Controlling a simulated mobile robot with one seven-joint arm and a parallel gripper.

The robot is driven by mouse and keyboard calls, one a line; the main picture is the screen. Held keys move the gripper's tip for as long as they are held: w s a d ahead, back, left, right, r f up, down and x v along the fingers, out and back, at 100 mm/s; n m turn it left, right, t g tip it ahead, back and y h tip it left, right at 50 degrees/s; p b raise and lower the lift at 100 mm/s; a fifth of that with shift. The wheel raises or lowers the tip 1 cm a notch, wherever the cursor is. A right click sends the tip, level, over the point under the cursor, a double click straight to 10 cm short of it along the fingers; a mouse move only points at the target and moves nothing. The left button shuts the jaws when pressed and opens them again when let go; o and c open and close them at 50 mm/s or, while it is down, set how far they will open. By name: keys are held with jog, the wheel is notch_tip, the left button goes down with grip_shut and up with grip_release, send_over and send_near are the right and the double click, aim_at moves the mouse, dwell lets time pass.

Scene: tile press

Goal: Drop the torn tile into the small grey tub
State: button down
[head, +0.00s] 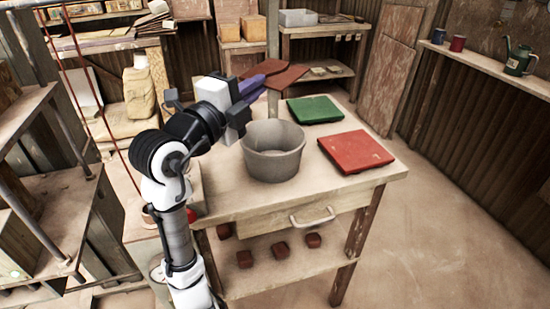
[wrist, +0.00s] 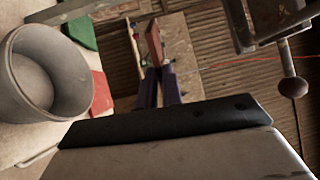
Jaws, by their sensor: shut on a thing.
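In the wrist view the tile (wrist: 154,42) shows nearly edge-on beyond the fingers (wrist: 160,84). The grey tub (head: 273,160) is round and stands on the workbench. The inside that shows looks empty. In the wrist view the tub (wrist: 60,75) is at the left, apart from the tile.
A green flat tray (head: 314,109) and a red flat tray (head: 356,151) lie on the bench (head: 240,205) right of the tub. Several dark red blocks (head: 280,249) sit on the shelf below. Open shelving (head: 60,215) stands at the left.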

notch_tip(320, 180, down, 10)
jog(key=w+d+b, duration=0.1)
jog(key=w+b, duration=0.1)
jog(key=shift+d+f, duration=0.2)
dwell(0.3)
jog(key=c, duration=1.5)
grip_release()
jog(key=shift+b, duration=0.3)
jog(key=b+v, duration=0.3)
jog(key=v, duration=1.1)
